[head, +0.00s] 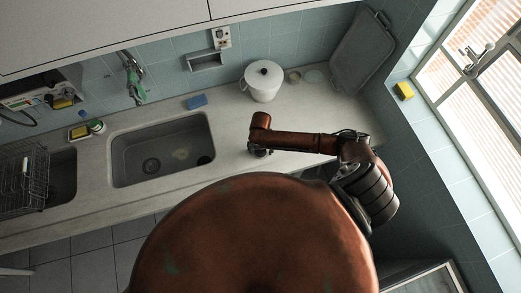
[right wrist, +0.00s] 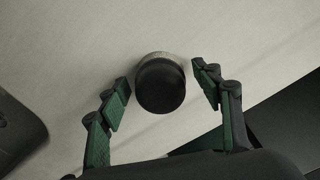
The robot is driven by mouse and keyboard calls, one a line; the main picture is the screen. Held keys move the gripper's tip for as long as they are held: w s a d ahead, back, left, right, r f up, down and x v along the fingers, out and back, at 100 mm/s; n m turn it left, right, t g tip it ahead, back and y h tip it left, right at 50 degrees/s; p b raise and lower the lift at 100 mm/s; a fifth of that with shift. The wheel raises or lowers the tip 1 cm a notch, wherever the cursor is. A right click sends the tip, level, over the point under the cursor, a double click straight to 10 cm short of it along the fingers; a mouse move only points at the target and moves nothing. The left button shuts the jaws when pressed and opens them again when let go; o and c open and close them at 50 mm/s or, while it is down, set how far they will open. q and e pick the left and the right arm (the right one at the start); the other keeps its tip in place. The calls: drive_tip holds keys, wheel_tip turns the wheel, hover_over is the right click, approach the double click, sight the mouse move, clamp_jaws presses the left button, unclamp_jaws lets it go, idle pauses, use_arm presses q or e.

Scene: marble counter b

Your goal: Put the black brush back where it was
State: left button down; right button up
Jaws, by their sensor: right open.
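A dark rounded object (right wrist: 160,85), which looks like the black brush, stands on the pale counter in the right wrist view, with a lighter rim at its far side. My right gripper (right wrist: 161,76) is open, with one green-padded finger on each side of it and gaps between. In the head view my right gripper (head: 260,151) is low over the counter, right of the sink, partly hidden by its own arm. The brush cannot be made out there. My left gripper is not in view.
The sink (head: 118,172) lies left of my gripper. A grey tray (head: 360,50) leans in the corner. A dish rack (head: 24,178) is at far left. Counter around the gripper is mostly clear.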

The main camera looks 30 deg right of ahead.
wheel_tip(320, 180, up, 12)
drive_tip(key=shift+b, duration=0.4)
idle(0.6)
